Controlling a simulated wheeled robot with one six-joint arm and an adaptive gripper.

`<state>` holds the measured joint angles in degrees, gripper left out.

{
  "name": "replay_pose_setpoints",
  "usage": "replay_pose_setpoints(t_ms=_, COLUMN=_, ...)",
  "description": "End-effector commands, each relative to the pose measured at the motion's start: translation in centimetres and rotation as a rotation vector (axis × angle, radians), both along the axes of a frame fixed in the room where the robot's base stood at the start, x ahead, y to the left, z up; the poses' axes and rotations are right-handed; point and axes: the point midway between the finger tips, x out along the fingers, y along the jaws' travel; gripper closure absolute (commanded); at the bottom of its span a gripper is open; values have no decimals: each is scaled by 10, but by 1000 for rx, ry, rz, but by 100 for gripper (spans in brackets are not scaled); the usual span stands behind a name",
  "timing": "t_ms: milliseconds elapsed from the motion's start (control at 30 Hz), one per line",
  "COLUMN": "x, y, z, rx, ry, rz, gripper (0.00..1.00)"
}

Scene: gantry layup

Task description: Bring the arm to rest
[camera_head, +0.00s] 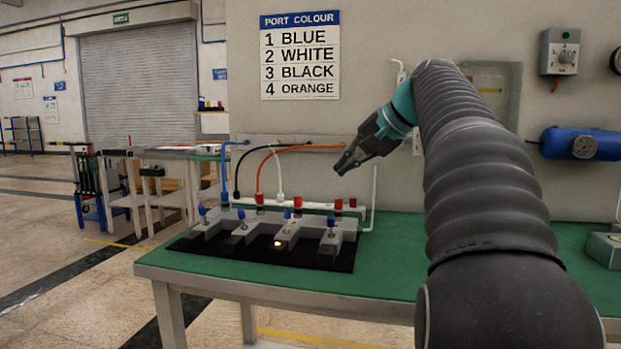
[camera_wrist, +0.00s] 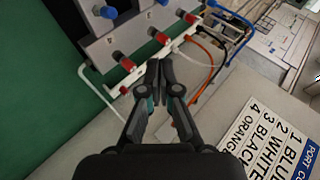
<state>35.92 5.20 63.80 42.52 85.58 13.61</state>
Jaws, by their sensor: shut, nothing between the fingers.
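My arm (camera_head: 470,160), in a ribbed black sleeve, reaches up and forward over the green bench in the head view. My gripper (camera_head: 342,168) is shut and empty, in the air above the right end of the port row. In the wrist view the fingertips of my gripper (camera_wrist: 159,64) meet, with nothing between them. The grey port blocks (camera_head: 288,232) stand on a black mat (camera_head: 215,246) below and left of the gripper. Red fittings (camera_wrist: 127,65) and blue knobs (camera_wrist: 108,12) show on them in the wrist view.
Blue (camera_head: 225,165), black (camera_head: 237,168), orange (camera_head: 262,165) and white (camera_head: 278,178) hoses run behind the ports. The green bench top (camera_head: 385,262) is clear right of the mat. A port colour sign (camera_head: 300,55), a control box (camera_head: 560,51) and a blue tank (camera_head: 582,143) are at the wall.

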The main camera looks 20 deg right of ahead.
Motion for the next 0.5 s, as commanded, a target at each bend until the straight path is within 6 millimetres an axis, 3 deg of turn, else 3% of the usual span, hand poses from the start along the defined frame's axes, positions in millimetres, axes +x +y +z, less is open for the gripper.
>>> replay_pose_setpoints(t_ms=167, x=-1, y=3, z=-1, rx=-3, ry=2, rz=2, gripper=100)
replay_pose_setpoints(t_ms=267, x=-6, y=15, z=-9, rx=-22, ry=13, rz=9, gripper=100)
replay_pose_setpoints(t_ms=367, x=-17, y=38, z=-25, rx=-65, ry=35, rz=26, gripper=100)
replay_pose_setpoints(t_ms=500, x=-45, y=76, z=-64, rx=-159, ry=75, rz=67, gripper=100)
